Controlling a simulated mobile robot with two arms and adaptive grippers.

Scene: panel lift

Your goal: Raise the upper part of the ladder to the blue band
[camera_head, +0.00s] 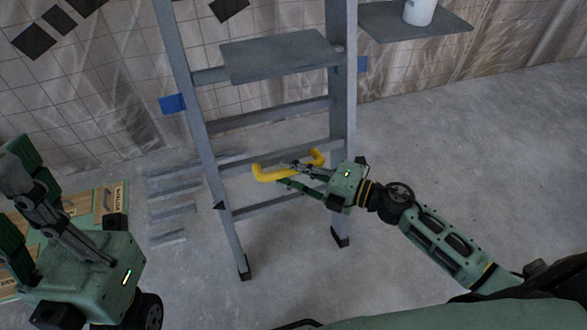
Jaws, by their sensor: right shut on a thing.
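A grey ladder (271,113) stands upright near the tiled wall, with a flat grey step board across its upper part. Blue bands show on its left rail (172,104) and at its right rail (362,64). A small dark pointer (219,205) sits on the left rail, well below the left band. A yellow handle (270,174) lies at a lower rung. My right gripper (302,178) is shut on the yellow handle, partly hiding it. My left gripper (14,195) is at the left edge, away from the ladder, its fingers apart and empty.
A grey shelf (440,24) with a white cup (419,11) is at the upper right. Wooden boxes (88,205) stand behind my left gripper. Grey strips (172,210) lie on the floor left of the ladder. The floor to the right is clear.

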